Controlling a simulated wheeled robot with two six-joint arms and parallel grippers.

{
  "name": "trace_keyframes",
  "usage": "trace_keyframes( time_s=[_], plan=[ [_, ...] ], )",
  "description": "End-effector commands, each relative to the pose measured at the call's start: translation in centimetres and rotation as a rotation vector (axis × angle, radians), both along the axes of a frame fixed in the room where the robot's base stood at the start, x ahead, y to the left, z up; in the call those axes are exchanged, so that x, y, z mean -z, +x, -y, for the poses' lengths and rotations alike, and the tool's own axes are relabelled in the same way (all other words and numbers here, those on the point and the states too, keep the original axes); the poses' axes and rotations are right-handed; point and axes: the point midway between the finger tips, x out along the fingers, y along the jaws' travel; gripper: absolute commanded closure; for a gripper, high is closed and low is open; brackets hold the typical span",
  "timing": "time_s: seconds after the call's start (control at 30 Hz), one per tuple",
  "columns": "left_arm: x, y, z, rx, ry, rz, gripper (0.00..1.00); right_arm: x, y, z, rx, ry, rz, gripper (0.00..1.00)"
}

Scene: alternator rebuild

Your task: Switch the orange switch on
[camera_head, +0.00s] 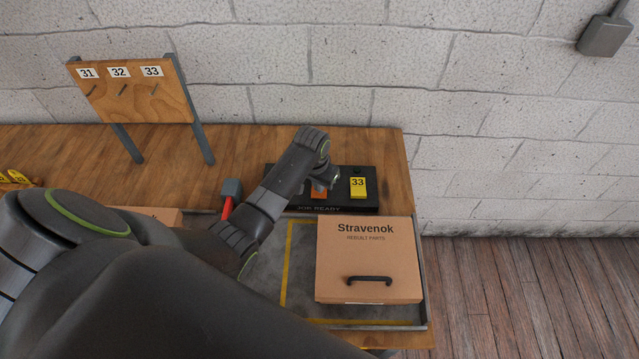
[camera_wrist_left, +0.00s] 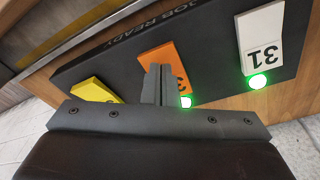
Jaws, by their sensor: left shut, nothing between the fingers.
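The black JOB READY panel (camera_head: 290,203) lies at the back right of the bench. The orange switch (camera_head: 319,194) is partly hidden by my left gripper (camera_head: 328,184); it also shows in the left wrist view (camera_wrist_left: 157,56). A green lamp (camera_wrist_left: 185,101) is lit at its end. My left gripper (camera_wrist_left: 158,80) is shut and empty, its fingertips over the orange switch; I cannot tell whether they touch. The white switch 31 (camera_wrist_left: 260,28) has a lit green lamp (camera_wrist_left: 257,82). The yellow switch (camera_head: 358,187), marked 33, has a dark lamp (camera_head: 357,170). My right gripper is out of view.
A closed Stravenok cardboard box (camera_head: 367,258) with a black handle sits in front of the panel on a grey tray (camera_head: 265,272). A numbered hook board (camera_head: 130,95) stands at the back left.

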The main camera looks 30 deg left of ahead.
Motion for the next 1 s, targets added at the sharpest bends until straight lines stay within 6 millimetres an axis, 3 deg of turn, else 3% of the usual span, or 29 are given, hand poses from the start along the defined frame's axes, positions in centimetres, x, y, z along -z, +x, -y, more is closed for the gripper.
trace_keyframes(
  time_s=[0.2,0.7,1.0],
  plan=[
    [-2.3,0.0,0.0,0.000,0.000,0.000,1.00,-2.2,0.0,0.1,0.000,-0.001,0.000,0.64],
    [-5.9,0.1,0.0,0.000,0.001,0.003,1.00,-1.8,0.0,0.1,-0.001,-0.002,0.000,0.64],
    [-6.6,0.0,0.0,0.000,0.000,0.001,1.00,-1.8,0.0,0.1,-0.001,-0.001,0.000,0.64]
  ],
)
